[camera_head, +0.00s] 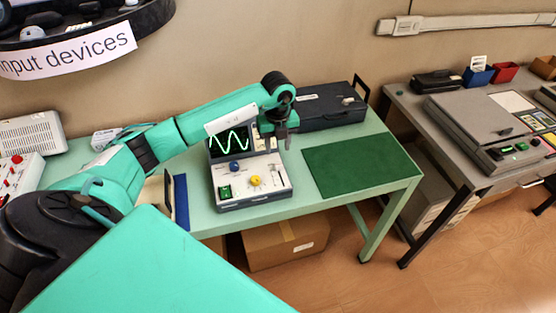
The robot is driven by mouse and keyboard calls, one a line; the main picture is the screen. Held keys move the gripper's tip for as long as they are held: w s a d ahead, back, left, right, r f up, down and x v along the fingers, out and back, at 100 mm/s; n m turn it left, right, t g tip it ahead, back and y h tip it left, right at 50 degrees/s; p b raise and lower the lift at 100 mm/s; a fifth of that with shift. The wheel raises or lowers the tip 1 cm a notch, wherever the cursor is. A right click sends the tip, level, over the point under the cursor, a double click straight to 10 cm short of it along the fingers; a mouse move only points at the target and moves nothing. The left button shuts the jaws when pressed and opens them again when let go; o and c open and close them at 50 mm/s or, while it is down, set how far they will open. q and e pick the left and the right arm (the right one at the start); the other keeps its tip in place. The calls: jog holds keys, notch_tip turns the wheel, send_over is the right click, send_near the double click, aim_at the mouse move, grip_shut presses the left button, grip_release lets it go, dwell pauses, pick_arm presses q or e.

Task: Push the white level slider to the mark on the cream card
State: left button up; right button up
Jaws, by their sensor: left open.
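A grey control box (253,203) with a lit screen (230,143) stands on the green table. Its sloping top has a blue knob (234,167), a yellow knob (255,181) and a green switch (225,191). A small slider track (275,170) shows on the right of the top. The white slider and the mark on the cream card are too small to make out. My left gripper (279,146) is open and empty, pointing down above the back right part of the box, apart from the slider track as far as I can tell. My right gripper is not in view.
A dark green mat (360,165) lies clear right of the box. A black case (325,108) stands behind it. A blue-edged item (181,200) stands left of the box. A grey table (440,150) with devices is at the right.

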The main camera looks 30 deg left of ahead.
aim_at(278, 164)
pick_arm(q)
notch_tip(278, 164, down, 6)
jog(key=shift+f+p, duration=0.2)
jog(key=shift+p, duration=0.5)
jog(key=shift+f, duration=0.85)
jog(key=shift+c, duration=0.2)
